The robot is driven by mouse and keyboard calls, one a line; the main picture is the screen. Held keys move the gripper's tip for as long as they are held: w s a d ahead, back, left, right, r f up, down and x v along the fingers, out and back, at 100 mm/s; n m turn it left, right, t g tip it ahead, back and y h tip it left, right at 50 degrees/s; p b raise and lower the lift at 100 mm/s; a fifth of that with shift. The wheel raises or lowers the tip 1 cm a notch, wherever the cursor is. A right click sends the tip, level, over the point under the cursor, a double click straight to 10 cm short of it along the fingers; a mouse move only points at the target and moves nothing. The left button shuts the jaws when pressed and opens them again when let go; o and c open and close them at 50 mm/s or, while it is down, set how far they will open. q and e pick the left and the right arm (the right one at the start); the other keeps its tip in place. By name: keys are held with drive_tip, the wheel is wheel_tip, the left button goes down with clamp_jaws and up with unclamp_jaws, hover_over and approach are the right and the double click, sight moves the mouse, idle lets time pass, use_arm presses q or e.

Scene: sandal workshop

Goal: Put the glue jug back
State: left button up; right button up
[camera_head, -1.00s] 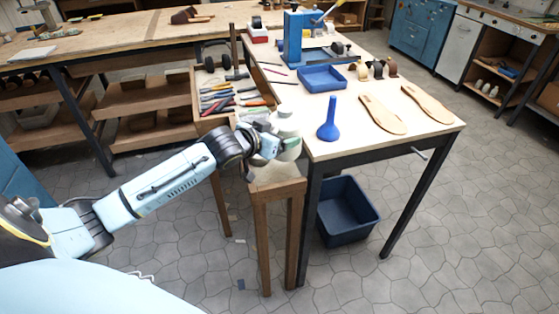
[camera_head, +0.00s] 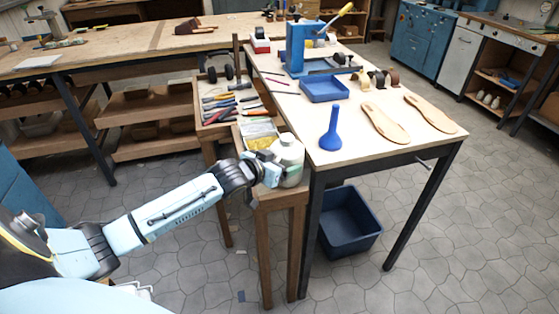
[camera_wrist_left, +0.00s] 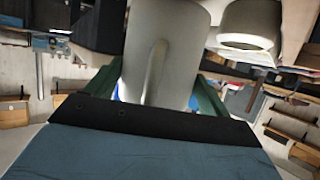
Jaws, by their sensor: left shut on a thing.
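The glue jug (camera_head: 289,152) is a pale cream, rounded jug with a greenish lower part. It looks upright at the wooden stand (camera_head: 280,200) left of the worktable; I cannot tell whether its base touches the stand top. My left gripper (camera_head: 271,172) is shut on the jug from its left side. In the left wrist view the jug (camera_wrist_left: 185,45) fills the space between the green fingers, with its handle facing the camera. Its base is out of that view. My right gripper is not in view.
A tool tray (camera_head: 207,125) and a bin of yellow pieces (camera_head: 245,132) lie just behind the jug. The worktable (camera_head: 385,150) at right holds a blue funnel-shaped thing (camera_head: 330,132), a blue tray (camera_head: 324,90) and two soles (camera_head: 386,124). A blue tub (camera_head: 350,225) is below.

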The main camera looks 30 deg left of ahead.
use_arm(q)
drive_tip(key=shift+f, duration=0.15)
drive_tip(key=o, duration=1.8)
drive_tip(key=shift+r, duration=0.35)
drive_tip(key=p+v, duration=0.2)
drive_tip(key=v, duration=1)
drive_tip(key=shift+r, duration=0.2)
drive_tip(key=shift+f, duration=0.1)
